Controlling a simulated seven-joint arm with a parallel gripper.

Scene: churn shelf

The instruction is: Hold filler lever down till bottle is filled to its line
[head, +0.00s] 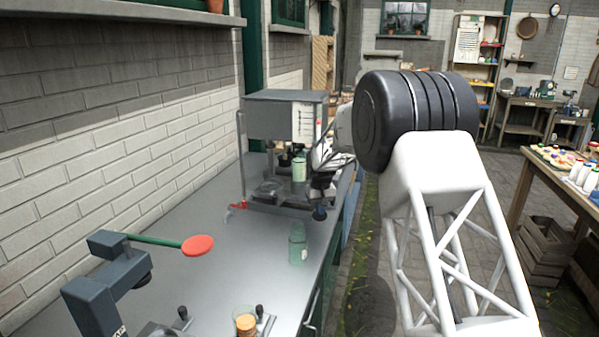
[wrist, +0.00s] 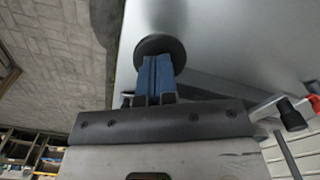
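The filler (head: 285,115) is a grey box on legs at the far part of the bench in the head view. A pale green bottle (head: 299,168) stands under it; its line and fill level are too small to tell. The filler lever (head: 275,209) runs low from a red pivot to a dark round knob (head: 320,213), lying near level. My gripper (head: 321,196) points down at the knob. In the wrist view its blue fingers (wrist: 157,72) are together, with the knob (wrist: 160,46) just beyond the tips. They seem to touch it, with nothing visible between them.
A second green bottle (head: 298,243) stands on the grey bench (head: 190,285) in front of the filler. A dark press (head: 105,285) with a red-ended green handle is at lower left. A cork-topped jar (head: 245,324) stands at the front edge. The brick wall borders the bench's left.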

